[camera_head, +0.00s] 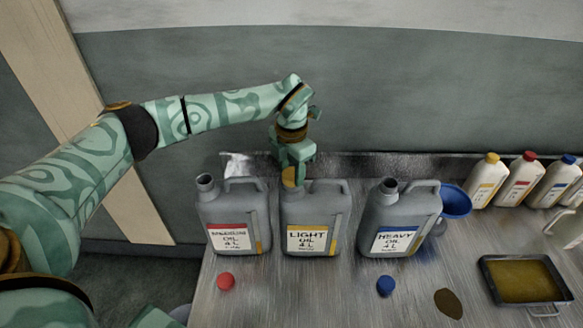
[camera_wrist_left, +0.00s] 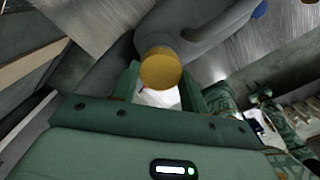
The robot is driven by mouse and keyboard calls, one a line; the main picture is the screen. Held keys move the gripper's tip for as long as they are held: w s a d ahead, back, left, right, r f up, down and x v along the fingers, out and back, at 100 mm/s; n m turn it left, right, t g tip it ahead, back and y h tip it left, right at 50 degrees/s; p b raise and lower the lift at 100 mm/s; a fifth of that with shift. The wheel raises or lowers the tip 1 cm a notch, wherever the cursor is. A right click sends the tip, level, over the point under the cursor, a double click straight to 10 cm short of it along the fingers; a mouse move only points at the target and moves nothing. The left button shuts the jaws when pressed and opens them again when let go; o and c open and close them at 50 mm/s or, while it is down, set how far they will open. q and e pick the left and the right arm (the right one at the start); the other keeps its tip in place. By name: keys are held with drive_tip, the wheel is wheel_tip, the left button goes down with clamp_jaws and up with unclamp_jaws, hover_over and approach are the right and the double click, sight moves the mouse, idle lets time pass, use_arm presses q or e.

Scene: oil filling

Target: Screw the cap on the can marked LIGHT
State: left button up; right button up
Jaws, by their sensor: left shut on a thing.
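The can marked LIGHT (camera_head: 311,217) stands upright on the metal bench, the middle one of three grey cans. My left gripper (camera_head: 292,170) is directly over its spout and shut on the yellow cap (camera_head: 289,177). In the left wrist view the cap (camera_wrist_left: 160,69) sits between the fingers of the left gripper (camera_wrist_left: 162,92), at the mouth of a grey can (camera_wrist_left: 200,27). I cannot tell whether the cap touches or is threaded on the spout. My right gripper is not in view.
An open can with a red label (camera_head: 232,217) stands left and the open HEAVY can (camera_head: 400,218) right. A red cap (camera_head: 226,281) and a blue cap (camera_head: 385,286) lie in front. A blue funnel (camera_head: 456,201), several white bottles (camera_head: 487,182) and an oil tray (camera_head: 523,279) are right.

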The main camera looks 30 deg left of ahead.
use_arm(q)
drive_tip(key=shift+f, duration=0.75)
idle(0.4)
drive_tip(key=o, duration=1)
